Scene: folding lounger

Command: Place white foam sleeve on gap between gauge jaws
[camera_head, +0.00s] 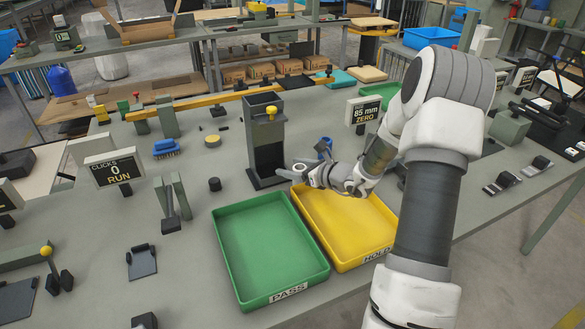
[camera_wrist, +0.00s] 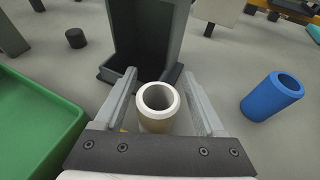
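In the wrist view a white sleeve (camera_wrist: 158,98) stands between the two fingers of my gripper (camera_wrist: 159,76), its hollow end up and its lower part hidden. A narrow space shows beside it, and the fingers look open around it. In the head view my gripper (camera_head: 289,171) is low beyond the yellow tray; the white sleeve cannot be made out there. A pair of upright green-grey plates (camera_head: 179,190) with a gap between them stands left of the green tray. They may be the gauge jaws, but I cannot tell for certain.
A tall dark stand (camera_head: 265,135) is right behind my gripper. The green PASS tray (camera_head: 270,247) and yellow HOLD tray (camera_head: 343,227) lie in front. A sign reading CLICKS 0 RUN (camera_head: 113,170) stands left.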

